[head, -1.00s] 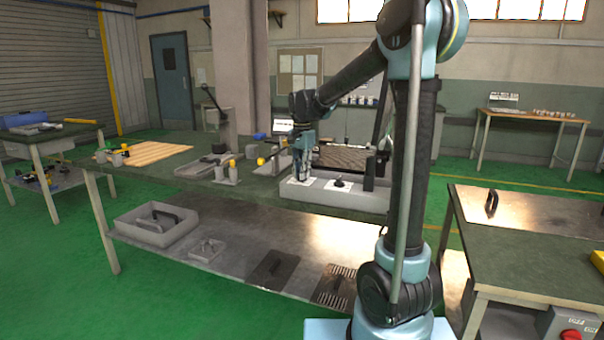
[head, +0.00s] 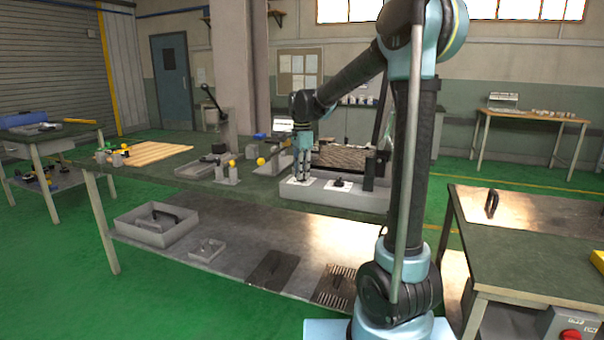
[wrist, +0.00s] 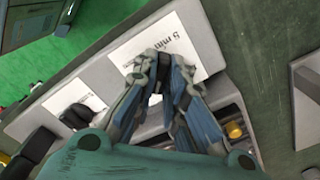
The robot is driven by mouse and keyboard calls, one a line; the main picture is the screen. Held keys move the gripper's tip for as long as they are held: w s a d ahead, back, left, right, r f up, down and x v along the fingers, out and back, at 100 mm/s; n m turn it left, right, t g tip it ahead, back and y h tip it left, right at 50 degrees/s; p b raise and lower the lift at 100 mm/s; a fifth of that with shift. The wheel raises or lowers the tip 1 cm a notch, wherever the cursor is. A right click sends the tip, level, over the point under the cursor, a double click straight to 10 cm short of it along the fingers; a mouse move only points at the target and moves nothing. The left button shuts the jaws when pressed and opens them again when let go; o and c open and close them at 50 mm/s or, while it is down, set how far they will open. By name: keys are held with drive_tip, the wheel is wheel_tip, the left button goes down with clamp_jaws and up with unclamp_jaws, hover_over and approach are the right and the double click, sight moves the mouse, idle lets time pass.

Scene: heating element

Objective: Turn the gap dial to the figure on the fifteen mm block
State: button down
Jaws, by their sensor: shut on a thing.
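My gripper (head: 301,178) points down at the left white plate (head: 292,182) on the front ledge of a grey machine (head: 325,198). It also shows in the wrist view (wrist: 158,64), its fingers close together over the lower edge of that plate (wrist: 178,42). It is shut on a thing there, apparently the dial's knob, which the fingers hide. The plate's printed figure and unit are too blurred to read surely. A second white plate (wrist: 72,93) with a black knob (wrist: 76,115) lies beside it. I cannot make out a fifteen mm block.
Posts with yellow balls (head: 261,161) stand on the bench left of the machine. A dark upright post (head: 369,170) rises at the machine's right. A wooden slatted board (head: 150,155) lies farther left. The shelf below holds a grey tray (head: 155,226).

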drive_tip(key=shift+w, duration=0.1)
drive_tip(key=c, duration=1.6)
unclamp_jaws()
drive_tip(key=shift+c, duration=0.2)
drive_tip(key=shift+r, duration=0.1)
wheel_tip(320, 180, up, 12)
drive_tip(key=shift+f, duration=0.2)
